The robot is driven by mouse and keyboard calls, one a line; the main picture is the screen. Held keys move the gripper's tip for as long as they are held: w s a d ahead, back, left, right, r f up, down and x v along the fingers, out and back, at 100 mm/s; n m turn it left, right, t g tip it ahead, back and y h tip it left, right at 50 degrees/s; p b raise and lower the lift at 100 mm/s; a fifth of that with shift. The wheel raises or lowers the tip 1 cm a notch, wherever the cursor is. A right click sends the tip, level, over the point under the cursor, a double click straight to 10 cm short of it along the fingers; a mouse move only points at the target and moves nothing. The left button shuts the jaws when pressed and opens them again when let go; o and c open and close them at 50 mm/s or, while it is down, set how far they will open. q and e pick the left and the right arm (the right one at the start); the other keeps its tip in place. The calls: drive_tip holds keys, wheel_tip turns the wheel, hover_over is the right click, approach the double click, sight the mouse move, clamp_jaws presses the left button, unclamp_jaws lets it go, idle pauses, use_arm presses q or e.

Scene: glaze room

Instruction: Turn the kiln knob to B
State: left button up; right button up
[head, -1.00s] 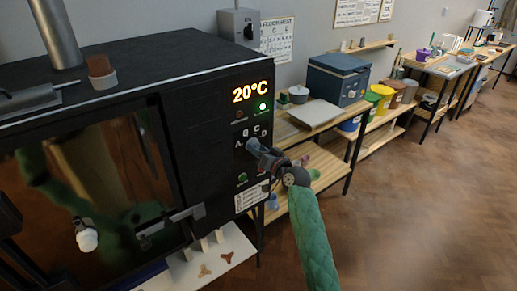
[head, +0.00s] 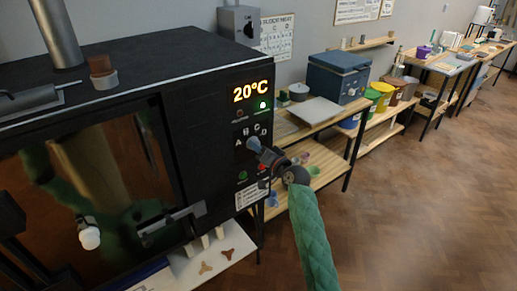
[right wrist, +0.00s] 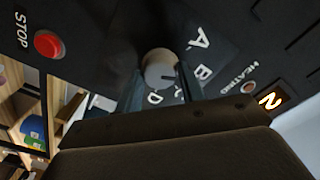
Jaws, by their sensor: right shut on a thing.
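The grey round kiln knob (head: 253,144) is on the black control panel of the kiln (head: 199,116), with letters A, B, C and D around it. In the right wrist view the knob (right wrist: 157,66) shows a dark pointer mark aimed between B (right wrist: 203,72) and C, nearer B. My right gripper (head: 259,149) is shut on the knob, one finger on each side. My left gripper is not clearly in view.
A red STOP button (right wrist: 48,43) sits on the panel near the knob. The lit display (head: 252,92) reads 20°C. The kiln door handle (head: 172,222) sticks out left of the panel. A wooden shelf table (head: 318,181) stands to the right; open floor lies beyond.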

drive_tip(key=o, duration=0.9)
drive_tip(key=shift+r, duration=0.1)
drive_tip(key=shift+o, duration=0.3)
use_arm(q)
drive_tip(key=w+d+r+b, duration=0.2)
drive_tip(key=w+r+b, duration=0.1)
drive_tip(key=r, duration=0.2)
drive_tip(key=shift+d, duration=0.15)
use_arm(e)
drive_tip(key=v, duration=0.7)
drive_tip(key=shift+s+d, duration=0.25)
drive_tip(key=shift+d, duration=0.05)
